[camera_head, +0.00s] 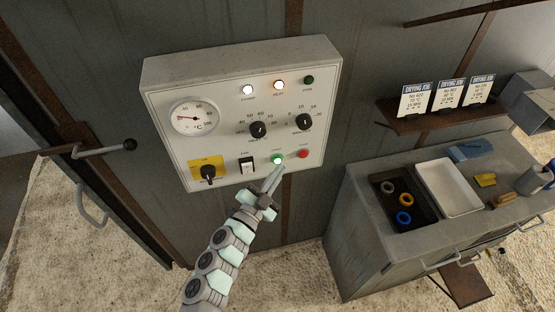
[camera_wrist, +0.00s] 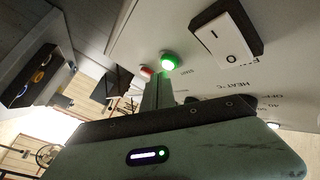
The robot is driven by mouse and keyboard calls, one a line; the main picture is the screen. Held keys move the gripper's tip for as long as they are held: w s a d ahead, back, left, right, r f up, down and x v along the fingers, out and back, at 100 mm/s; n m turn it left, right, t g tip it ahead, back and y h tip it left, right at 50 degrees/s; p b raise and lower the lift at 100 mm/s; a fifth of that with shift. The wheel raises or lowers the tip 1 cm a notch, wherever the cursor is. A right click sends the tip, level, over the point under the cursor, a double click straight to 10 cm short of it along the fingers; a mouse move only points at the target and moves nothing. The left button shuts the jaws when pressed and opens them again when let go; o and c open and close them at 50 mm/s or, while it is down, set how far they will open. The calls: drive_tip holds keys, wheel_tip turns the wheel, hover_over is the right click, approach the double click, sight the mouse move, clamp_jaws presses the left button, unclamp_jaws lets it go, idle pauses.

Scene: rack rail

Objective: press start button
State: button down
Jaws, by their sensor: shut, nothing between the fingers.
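The control panel (camera_head: 222,72) is a white box on the wall. Its green start button (camera_head: 277,159) sits low on the front, lit bright, and also shows in the wrist view (camera_wrist: 169,61). My gripper (camera_head: 277,170) is shut and empty, its tips just below the green button. In the wrist view the fingers (camera_wrist: 160,84) point up at the button's lower edge; I cannot tell whether they touch it. A red button (camera_head: 303,154) lies to the right of the green one. A black-and-white rocker switch (camera_head: 246,165) lies to its left.
A yellow-backed rotary switch (camera_head: 207,172), two dials and a temperature gauge (camera_head: 194,118) share the panel. A grey cabinet (camera_head: 365,235) with a white tray (camera_head: 449,188) stands at right.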

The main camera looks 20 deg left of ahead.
drive_tip(key=shift+s+d, duration=0.1)
drive_tip(key=shift+s, duration=0.05)
drive_tip(key=shift+s+d+p, duration=0.3)
drive_tip(key=shift+s+d, duration=1.25)
drive_tip(key=shift+s, duration=0.3)
